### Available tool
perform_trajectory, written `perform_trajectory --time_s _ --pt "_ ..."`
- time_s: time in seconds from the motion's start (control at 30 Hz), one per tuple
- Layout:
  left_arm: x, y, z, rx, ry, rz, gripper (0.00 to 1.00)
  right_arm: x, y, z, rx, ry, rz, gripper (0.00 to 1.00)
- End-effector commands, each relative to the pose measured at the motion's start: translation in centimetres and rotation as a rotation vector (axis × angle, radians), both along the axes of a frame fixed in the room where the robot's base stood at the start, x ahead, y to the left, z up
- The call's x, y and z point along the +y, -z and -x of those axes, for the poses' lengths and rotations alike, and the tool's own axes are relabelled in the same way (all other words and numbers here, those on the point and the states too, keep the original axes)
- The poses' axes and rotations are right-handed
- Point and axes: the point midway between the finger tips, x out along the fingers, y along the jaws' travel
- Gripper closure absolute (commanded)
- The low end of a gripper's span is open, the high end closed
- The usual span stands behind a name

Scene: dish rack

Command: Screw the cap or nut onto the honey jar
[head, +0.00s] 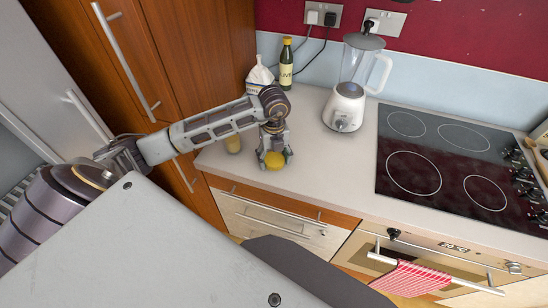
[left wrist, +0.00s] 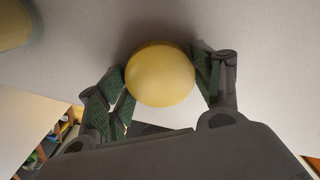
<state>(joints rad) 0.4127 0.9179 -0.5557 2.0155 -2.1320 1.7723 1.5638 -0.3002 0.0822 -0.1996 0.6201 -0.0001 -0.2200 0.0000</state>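The round yellow cap (head: 274,160) is at the front left of the countertop, near its edge. My left gripper (head: 273,155) points down over it. In the left wrist view, the fingers press on opposite sides of the yellow cap (left wrist: 160,76), so the gripper is shut on it. Whether the cap touches the counter or is slightly raised is hard to tell. The honey jar (head: 233,144) stands upright on the counter just left of the gripper, partly behind my arm. Part of it shows at the top left of the left wrist view (left wrist: 12,22). My right gripper is not in view.
A white-based blender (head: 346,105), a green bottle (head: 286,66) and a white bag-like item (head: 259,76) stand toward the back. A black hob (head: 450,160) is at the right. The counter (head: 320,170) between cap and hob is clear. Tall wooden cupboards (head: 190,50) border the left.

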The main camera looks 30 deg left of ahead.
Motion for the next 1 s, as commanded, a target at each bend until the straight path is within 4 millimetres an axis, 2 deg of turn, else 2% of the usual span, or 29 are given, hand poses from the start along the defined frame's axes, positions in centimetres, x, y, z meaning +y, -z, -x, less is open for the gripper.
perform_trajectory --time_s 0.03,0.17,0.37,1.0 --pt "0.0 0.0 0.0 0.0 0.0 0.0 0.47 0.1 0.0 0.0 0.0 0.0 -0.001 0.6" --pt "0.0 0.0 0.0 0.001 0.0 -0.001 0.64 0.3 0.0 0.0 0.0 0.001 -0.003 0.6" --pt "0.0 -0.3 0.0 0.0 0.0 0.0 0.64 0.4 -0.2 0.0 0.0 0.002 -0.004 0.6" --pt "0.0 -4.2 0.0 -0.001 0.0 0.0 0.64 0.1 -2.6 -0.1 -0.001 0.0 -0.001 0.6"
